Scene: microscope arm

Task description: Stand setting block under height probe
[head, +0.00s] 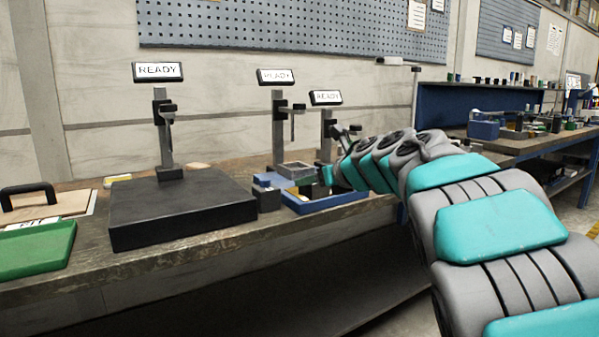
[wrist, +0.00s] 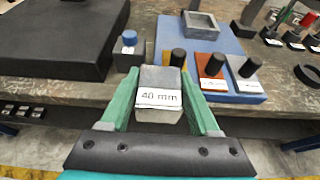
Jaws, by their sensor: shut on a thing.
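My gripper (wrist: 161,78) is shut on a grey setting block (wrist: 158,103) with a white "40 mm" label, its green fingers on either side in the wrist view. The block is in front of the bench edge and its label faces the wrist camera. In the head view my arm hides most of the gripper and I cannot make out the block. A height probe on a post (head: 164,125) rises from a black plate (head: 180,215) at left, under a "READY" display (head: 158,71). Two more "READY" posts (head: 278,125) stand farther right.
A blue tray (wrist: 225,47) holds an open grey box (wrist: 200,23), an orange block (wrist: 210,70) and a grey block with black knobs. A small dark block with a blue knob (wrist: 129,42) stands between plate and tray. A green tray (head: 35,252) lies at far left.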

